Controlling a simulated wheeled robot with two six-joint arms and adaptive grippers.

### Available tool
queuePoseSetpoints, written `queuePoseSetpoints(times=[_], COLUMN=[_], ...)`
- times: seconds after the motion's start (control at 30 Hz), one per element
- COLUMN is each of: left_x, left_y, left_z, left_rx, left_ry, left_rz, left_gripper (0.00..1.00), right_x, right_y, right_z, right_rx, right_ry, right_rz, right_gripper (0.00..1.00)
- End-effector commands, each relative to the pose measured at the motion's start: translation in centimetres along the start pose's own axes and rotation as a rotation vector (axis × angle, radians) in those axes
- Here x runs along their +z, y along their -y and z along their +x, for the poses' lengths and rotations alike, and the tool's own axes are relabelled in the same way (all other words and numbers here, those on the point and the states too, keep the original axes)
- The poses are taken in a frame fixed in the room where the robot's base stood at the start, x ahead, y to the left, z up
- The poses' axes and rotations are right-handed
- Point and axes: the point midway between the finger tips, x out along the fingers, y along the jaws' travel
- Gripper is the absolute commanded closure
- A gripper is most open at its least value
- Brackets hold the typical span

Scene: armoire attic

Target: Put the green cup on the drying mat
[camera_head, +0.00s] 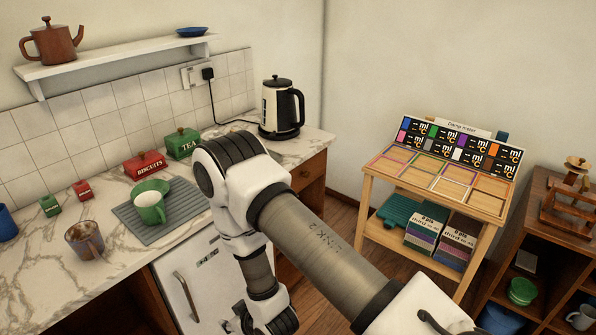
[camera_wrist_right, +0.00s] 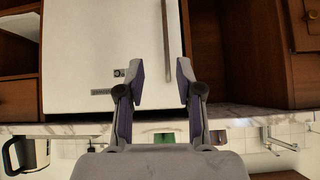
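The green cup (camera_head: 149,211) stands upright on the grey ribbed drying mat (camera_head: 189,207) on the marble counter, in the head view. A green dish (camera_head: 154,186) is behind it on the same mat. No gripper touches the cup. My right arm folds down in front of the counter, right of the mat. In the wrist view my right gripper (camera_wrist_right: 161,85) is open, with nothing between its fingers. The white fridge front (camera_wrist_right: 95,60) and counter edge show beyond it, upside down. My left gripper is not in view.
A brown mug (camera_head: 85,240) stands left of the mat. Red biscuit (camera_head: 145,164) and green tea (camera_head: 182,143) tins are behind it, and a kettle (camera_head: 281,108) stands at the counter's far end. A wooden stand (camera_head: 435,218) is at right.

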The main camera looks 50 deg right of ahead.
Motion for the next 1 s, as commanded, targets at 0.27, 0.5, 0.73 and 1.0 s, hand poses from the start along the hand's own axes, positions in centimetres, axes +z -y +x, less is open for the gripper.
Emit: queuePoseSetpoints(times=[0.27, 0.5, 0.73, 1.0], left_x=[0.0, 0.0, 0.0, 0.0], left_y=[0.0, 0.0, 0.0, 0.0], left_z=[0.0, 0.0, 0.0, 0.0], left_rx=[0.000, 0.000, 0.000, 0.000], left_ry=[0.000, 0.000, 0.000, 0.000], left_rz=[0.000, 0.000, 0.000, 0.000], left_gripper=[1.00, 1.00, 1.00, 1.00], right_x=[19.9, 20.9, 20.8, 20.8], right_y=[0.5, 0.5, 0.5, 0.5], right_z=[-10.5, -11.5, -11.4, -11.4], right_rx=[0.044, 0.048, 0.048, 0.048], right_ry=[0.747, 0.796, 0.794, 0.794], right_rz=[0.045, 0.049, 0.049, 0.049], right_gripper=[0.64, 0.64, 0.64, 0.64])
